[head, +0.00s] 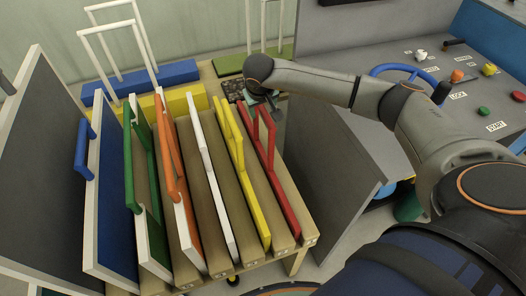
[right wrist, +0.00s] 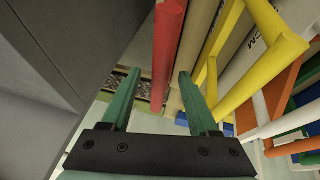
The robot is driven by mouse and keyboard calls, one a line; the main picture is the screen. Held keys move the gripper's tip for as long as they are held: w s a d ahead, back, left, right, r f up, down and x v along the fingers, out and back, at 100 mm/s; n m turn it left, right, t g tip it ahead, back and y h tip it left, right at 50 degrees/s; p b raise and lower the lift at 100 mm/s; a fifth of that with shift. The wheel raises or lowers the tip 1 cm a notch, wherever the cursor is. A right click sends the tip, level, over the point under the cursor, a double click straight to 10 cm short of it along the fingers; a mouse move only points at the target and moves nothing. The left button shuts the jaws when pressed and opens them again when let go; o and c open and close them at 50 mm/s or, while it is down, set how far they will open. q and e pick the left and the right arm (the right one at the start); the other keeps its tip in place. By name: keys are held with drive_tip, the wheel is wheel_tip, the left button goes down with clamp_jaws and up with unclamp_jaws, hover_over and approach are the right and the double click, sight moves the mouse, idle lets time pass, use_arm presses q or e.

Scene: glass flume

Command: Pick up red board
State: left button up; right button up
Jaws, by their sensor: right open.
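The red board (head: 285,204) stands on edge in the rightmost slot of a wooden rack (head: 306,240), with its red handle (head: 266,128) rising above it. My right gripper (head: 268,98) is at the far end of the red board, partly hidden by its own wrist. In the right wrist view, my right gripper (right wrist: 159,73) is open, with its two green fingers apart. A red bar (right wrist: 167,40) lies between and beyond the fingertips; I cannot tell whether either finger touches it. My left gripper is not in view.
Yellow (head: 252,205), white (head: 218,215), orange (head: 187,225), green and blue boards stand left of the red one. A grey panel (head: 325,140) stands close on the right. A control desk (head: 450,90) with a blue wheel and buttons is beyond it.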

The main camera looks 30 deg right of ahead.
drive_tip(key=shift+f, duration=0.2)
idle(0.5)
clamp_jaws()
idle(0.6)
idle(0.8)
drive_tip(key=shift+r, duration=0.15)
